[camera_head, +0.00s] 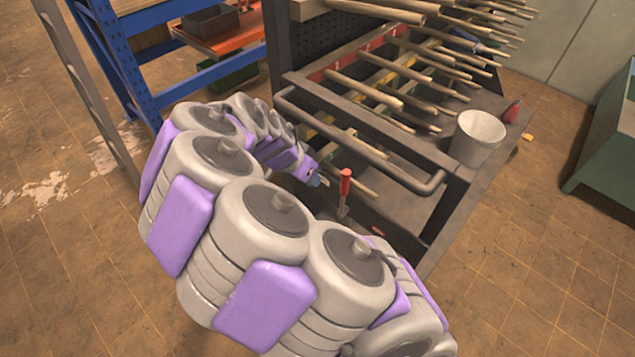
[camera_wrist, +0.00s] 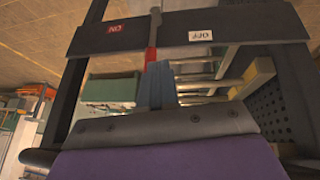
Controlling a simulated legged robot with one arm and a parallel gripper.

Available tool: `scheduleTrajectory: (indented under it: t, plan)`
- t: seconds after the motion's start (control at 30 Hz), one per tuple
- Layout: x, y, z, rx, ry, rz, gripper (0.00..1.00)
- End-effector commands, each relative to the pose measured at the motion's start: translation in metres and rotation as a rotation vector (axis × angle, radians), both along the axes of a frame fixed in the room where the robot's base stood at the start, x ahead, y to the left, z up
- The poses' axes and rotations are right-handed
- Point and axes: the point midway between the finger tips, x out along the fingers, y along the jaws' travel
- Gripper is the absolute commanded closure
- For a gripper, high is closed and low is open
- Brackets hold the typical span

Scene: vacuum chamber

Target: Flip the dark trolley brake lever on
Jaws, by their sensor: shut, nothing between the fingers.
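The dark trolley (camera_head: 440,205) stands right of centre in the head view, with a tubular push handle (camera_head: 375,143). Its brake lever has a red grip (camera_head: 345,183) and stands up at the trolley's near end. In the wrist view the red-topped lever (camera_wrist: 153,38) crosses a dark plate (camera_wrist: 255,22) with a red ON label (camera_wrist: 115,28) and a white OFF label (camera_wrist: 200,36), both upside down. The lever is nearer the ON label. My gripper (camera_head: 321,181) is shut and empty, just left of the lever; its fingers (camera_wrist: 160,68) overlap the lever in the wrist view. I cannot tell whether they touch.
A blue shelf frame (camera_head: 140,95) stands at the upper left. A green cabinet (camera_head: 610,140) is at the right edge. The floor at lower right is clear.

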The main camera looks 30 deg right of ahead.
Motion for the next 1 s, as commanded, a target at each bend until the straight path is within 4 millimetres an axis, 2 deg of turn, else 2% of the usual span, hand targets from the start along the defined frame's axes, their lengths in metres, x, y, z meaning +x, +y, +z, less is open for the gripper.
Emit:
scheduleTrajectory:
  t: [0.13, 0.33, 0.5, 0.77, 1.0]
  plan:
    - [0.008, 0.013, 0.022, 0.002, -0.005, 0.002, 1.00]
    - [0.010, 0.030, 0.037, -0.005, -0.002, 0.000, 1.00]
    - [0.011, 0.035, 0.040, -0.006, 0.001, -0.002, 1.00]
    - [0.011, 0.031, 0.039, -0.002, 0.001, -0.001, 1.00]
    - [0.022, 0.036, 0.030, 0.000, 0.059, 0.019, 1.00]
